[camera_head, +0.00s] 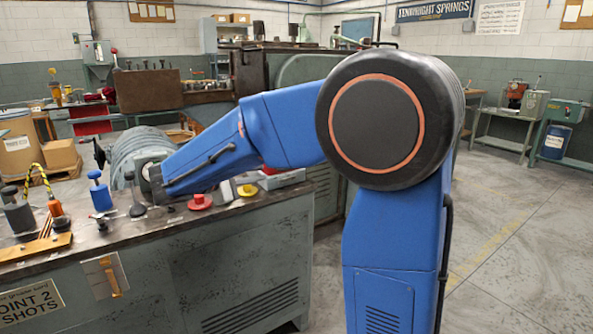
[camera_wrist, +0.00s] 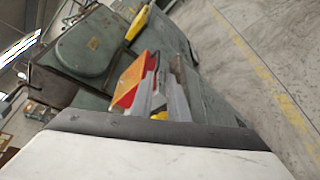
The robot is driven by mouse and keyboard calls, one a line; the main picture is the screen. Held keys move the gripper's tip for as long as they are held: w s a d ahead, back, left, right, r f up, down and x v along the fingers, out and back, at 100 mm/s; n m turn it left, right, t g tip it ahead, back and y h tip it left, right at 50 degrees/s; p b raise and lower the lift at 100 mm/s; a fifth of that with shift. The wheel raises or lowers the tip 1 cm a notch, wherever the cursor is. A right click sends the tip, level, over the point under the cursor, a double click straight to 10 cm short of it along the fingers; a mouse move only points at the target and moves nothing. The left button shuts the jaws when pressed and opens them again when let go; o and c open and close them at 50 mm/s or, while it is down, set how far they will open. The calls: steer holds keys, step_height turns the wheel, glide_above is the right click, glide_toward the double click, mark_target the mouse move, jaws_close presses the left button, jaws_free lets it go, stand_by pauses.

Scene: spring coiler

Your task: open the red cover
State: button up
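A red part with an orange face, which looks like the red cover (camera_wrist: 128,82), shows left of centre in the wrist view. Grey metal pieces beside it partly hide it. My gripper (camera_head: 155,186) is at the end of the blue arm, low over the bench, left of a red knob (camera_head: 199,202).
The bench (camera_head: 250,240) carries a yellow knob (camera_head: 247,190), a blue-topped handle (camera_head: 100,193) and an orange-based handle (camera_head: 58,215) with a striped cable. A ribbed grey drum (camera_head: 138,150) stands behind my gripper.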

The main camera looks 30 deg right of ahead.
mark_target(290, 168)
steer(key=x, duration=1.7)
steer(key=shift+w+d+r, duration=0.1)
steer(key=shift+w+r, duration=0.1)
jaws_close()
steer(key=shift+f, duration=0.1)
stand_by(0.9)
